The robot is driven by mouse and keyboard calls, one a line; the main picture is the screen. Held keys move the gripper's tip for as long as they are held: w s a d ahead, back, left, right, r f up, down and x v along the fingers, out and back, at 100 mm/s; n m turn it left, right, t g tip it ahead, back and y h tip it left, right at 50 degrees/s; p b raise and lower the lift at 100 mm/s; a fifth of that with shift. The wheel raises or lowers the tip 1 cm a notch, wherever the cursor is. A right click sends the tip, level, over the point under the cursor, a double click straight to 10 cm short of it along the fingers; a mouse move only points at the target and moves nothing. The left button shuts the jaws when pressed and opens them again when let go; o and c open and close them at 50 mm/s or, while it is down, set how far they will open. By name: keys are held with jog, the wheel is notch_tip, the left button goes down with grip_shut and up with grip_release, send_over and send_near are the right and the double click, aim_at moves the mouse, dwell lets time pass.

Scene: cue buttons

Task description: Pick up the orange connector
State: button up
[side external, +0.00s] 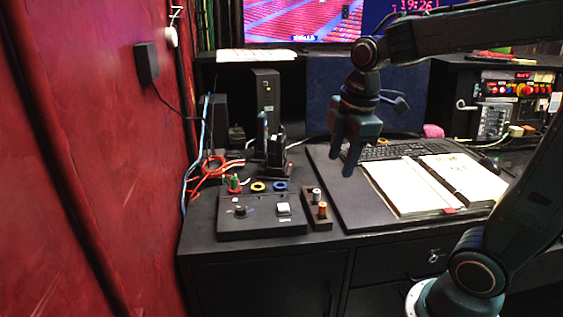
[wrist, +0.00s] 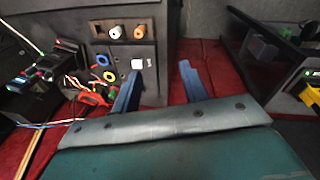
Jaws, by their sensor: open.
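The orange connector (side external: 323,209) stands in a small dark holder (side external: 319,223) on the desk, beside a white connector (side external: 316,194). In the wrist view the orange connector (wrist: 138,32) is at the top, right of the white connector (wrist: 116,31). My gripper (side external: 342,165) is open, with nothing between its fingers. It hangs above the dark desk pad, up and to the right of the holder in the side view. In the wrist view my gripper (wrist: 160,72) shows its two blue fingers apart, below the connectors in the picture.
A black control box (side external: 262,217) with a knob and a white button (side external: 284,209) stands left of the holder. An open binder (side external: 435,184) and keyboard (side external: 395,150) lie to the right.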

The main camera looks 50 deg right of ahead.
aim_at(323, 204)
jog(key=w+d+f+n+g, duration=0.2)
jog(key=w+d+f+n, duration=0.2)
jog(key=w+n, duration=0.1)
jog(key=shift+w+d+n, duration=0.3)
jog(key=shift+w+n, duration=0.1)
jog(key=shift+n, duration=0.5)
jog(key=shift+f, duration=0.1)
jog(key=shift+f, duration=4.2)
jog(key=shift+d+f, duration=0.1)
jog(key=shift+f, duration=2.5)
grip_shut()
